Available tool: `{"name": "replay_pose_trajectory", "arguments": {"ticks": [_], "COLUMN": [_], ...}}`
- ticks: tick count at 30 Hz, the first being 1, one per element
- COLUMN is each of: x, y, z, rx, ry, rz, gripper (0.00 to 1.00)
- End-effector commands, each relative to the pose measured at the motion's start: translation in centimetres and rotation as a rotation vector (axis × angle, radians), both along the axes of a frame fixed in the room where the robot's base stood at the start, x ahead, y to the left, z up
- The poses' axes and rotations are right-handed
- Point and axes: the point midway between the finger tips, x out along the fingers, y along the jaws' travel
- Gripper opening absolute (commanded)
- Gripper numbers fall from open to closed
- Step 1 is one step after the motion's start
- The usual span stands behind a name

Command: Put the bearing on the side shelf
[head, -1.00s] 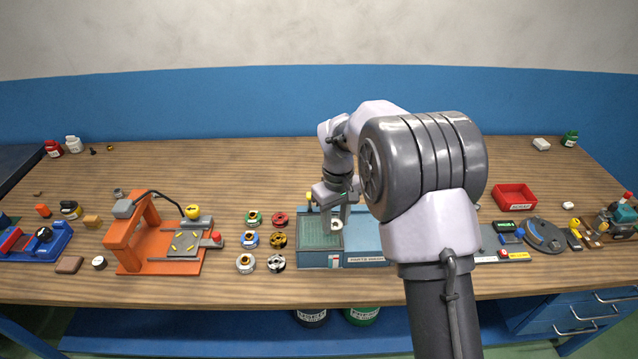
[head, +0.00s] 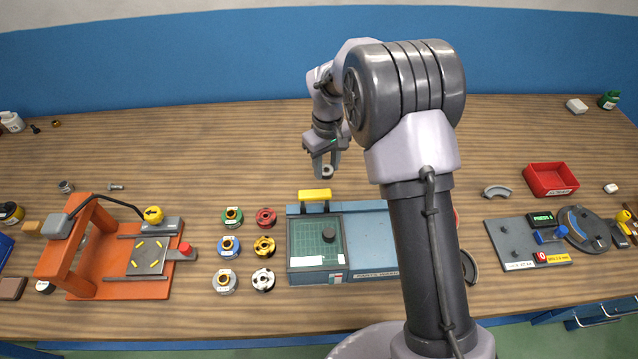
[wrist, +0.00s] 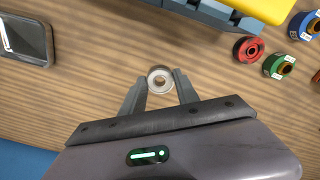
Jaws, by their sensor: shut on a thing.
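The bearing (wrist: 160,80) is a small light-metal ring with a dark hole. My gripper (wrist: 159,84) is shut on it, with a finger on each side of the ring. In the head view my gripper (head: 327,170) holds the bearing (head: 327,172) above the bare wood behind the blue parts station. I cannot make out a side shelf in either view.
The blue parts station (head: 369,230) has a green mat (head: 315,245) and a yellow handle (head: 315,195). Several coloured spools (head: 265,217) and an orange press (head: 72,240) stand to its left. A red bin (head: 551,179) stands at right. The bench's back middle is clear.

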Motion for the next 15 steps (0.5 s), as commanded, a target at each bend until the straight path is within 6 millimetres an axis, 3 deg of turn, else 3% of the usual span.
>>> {"name": "replay_pose_trajectory", "arguments": {"ticks": [3, 10, 15], "x": [0.0, 0.0, 0.0], "y": [0.0, 0.0, 0.0], "z": [-3.2, -7.8, -8.0], "rx": [0.0, -0.001, 0.001], "ry": [0.002, 0.001, -0.001], "rz": [0.0, 0.0, 0.0], "gripper": [0.0, 0.0, 0.0]}}
